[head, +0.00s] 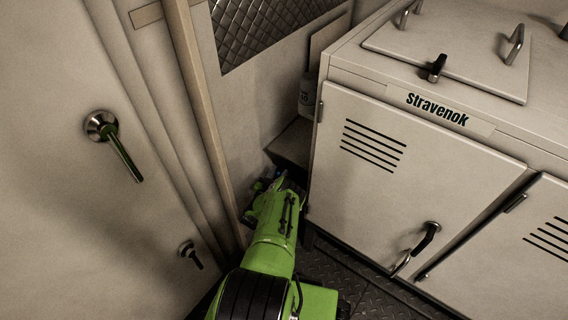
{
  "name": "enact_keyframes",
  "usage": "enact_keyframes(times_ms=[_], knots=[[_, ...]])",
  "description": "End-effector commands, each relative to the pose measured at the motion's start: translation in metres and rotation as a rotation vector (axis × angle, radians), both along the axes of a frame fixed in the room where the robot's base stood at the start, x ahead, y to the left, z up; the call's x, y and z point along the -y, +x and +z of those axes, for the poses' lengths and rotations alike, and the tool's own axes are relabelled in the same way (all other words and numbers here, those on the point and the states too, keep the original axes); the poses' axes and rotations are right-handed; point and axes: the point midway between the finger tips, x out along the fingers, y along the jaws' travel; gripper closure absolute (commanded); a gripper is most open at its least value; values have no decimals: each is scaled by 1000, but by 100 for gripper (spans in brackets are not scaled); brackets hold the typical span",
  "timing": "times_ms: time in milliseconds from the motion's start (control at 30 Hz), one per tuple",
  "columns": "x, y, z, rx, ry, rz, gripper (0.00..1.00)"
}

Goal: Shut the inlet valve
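No inlet valve can be made out with certainty in the head view. My green arm reaches forward from the bottom into the narrow corner left of the cabinet. My gripper (266,182) is at the far end of the arm, low beside a dark ledge. A small blue spot shows at its tip, and I cannot tell whether it is part of a valve or of the gripper. The fingers are largely hidden by my own wrist, so their opening and anything between them cannot be seen.
A cabinet (365,180) marked "Stravenok" stands at the right, with a protruding black door handle (427,238). At left, a pale door (60,200) carries a metal lever (122,155). Little dark floor (345,265) is free.

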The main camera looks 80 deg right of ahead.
Motion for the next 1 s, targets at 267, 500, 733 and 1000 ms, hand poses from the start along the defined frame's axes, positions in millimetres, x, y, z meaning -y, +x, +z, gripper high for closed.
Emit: enact_keyframes(times_ms=[267,500,733,1000], knots=[[-2,0,0,0,0,-2,64],[-2,1,0,0,0,-2,90],[-2,0,0,0,0,-2,100],[-1,-4,0,10,-5,-2,100]])
